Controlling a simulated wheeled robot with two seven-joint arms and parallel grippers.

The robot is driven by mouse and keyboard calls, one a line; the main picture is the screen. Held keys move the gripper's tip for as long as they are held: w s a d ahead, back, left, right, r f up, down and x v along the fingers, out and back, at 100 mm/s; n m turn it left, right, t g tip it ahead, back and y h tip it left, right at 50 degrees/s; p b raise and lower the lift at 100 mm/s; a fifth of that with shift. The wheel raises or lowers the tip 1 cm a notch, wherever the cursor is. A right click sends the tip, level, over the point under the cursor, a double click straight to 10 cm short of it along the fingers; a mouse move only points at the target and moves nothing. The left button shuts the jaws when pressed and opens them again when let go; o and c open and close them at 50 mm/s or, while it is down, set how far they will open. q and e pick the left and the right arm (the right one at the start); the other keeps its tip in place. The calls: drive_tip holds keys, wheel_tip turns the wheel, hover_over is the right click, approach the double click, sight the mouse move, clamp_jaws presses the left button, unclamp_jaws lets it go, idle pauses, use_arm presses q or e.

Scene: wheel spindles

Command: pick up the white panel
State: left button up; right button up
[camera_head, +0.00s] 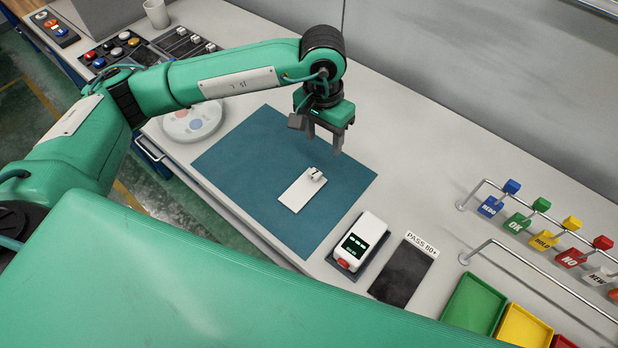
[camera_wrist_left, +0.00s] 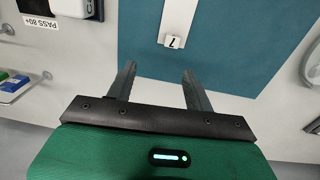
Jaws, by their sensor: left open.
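The white panel (camera_head: 299,192) lies flat on the blue-green mat (camera_head: 237,155), with a small raised tag marked with a dark character at its far end. In the left wrist view the panel (camera_wrist_left: 178,18) is cut by the top edge, and its tag (camera_wrist_left: 172,41) shows nearest the fingers. My left gripper (camera_head: 325,150) is above the mat, a little beyond the panel's tagged end. In the left wrist view its fingers (camera_wrist_left: 157,80) are apart with nothing between them. My right gripper is not in view.
A white device with a dark display (camera_head: 360,243) and a dark pad labelled PASS 80+ (camera_head: 402,273) are right of the mat. Coloured tags hang on rails (camera_head: 541,221), above green and yellow trays (camera_head: 474,304). A round white dish (camera_head: 192,120) and control panels (camera_head: 118,48) are at left.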

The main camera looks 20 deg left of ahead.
use_arm(q)
drive_tip(key=a, duration=0.1)
drive_tip(key=p, duration=0.3)
hover_over(314, 173)
drive_tip(key=shift+y, duration=0.3)
drive_tip(key=f, duration=0.8)
drive_tip(key=shift+w+d+f, duration=0.1)
drive_tip(key=shift+w+d, duration=0.1)
drive_tip(key=shift+d, duration=0.15)
drive_tip(key=shift+s+a+f+p, duration=0.1)
drive_tip(key=shift+f+p, duration=0.35)
drive_tip(key=shift+p, duration=0.1)
drive_tip(key=f+p, duration=0.2)
drive_tip(key=f, duration=0.1)
drive_tip(key=shift+s+a, duration=0.15)
drive_tip(key=shift+a, duration=0.05)
drive_tip(key=shift+f, duration=0.7)
drive_tip(key=c, duration=1.1)
drive_tip(key=shift+r, duration=0.1)
